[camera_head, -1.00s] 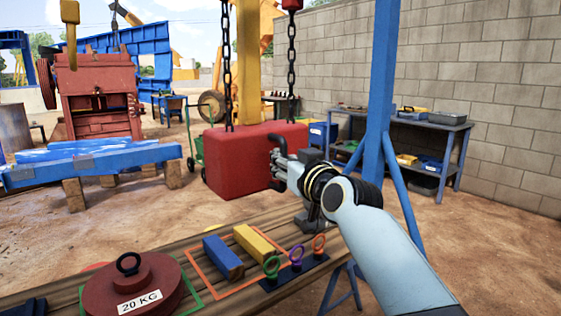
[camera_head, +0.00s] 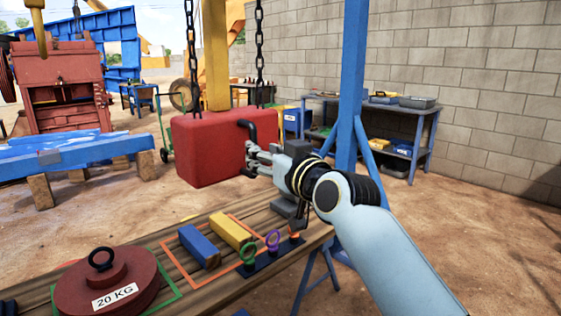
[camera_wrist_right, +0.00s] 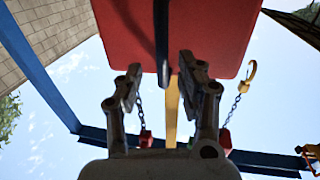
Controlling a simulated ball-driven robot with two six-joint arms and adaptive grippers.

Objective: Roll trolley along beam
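A red block (camera_head: 222,150) hangs from two dark chains (camera_head: 260,55) and has a black handle (camera_head: 250,130) on its right face. My right gripper (camera_head: 252,160) is at this handle. In the right wrist view, the red block (camera_wrist_right: 215,35) fills the top, and the dark handle (camera_wrist_right: 161,45) runs between the spread fingers of the right gripper (camera_wrist_right: 160,75). A gap shows on both sides of the handle. A blue beam (camera_wrist_right: 262,158) crosses the lower part, with two small red bodies (camera_wrist_right: 145,139) on chains near it. No trolley can be made out clearly. My left gripper is not in view.
A wooden bench (camera_head: 200,280) in front holds a 20 KG weight (camera_head: 105,280), a blue bar (camera_head: 198,245), a yellow bar (camera_head: 230,230) and ring bolts. A blue post (camera_head: 352,90) stands just right of the block. Sandy ground lies beyond.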

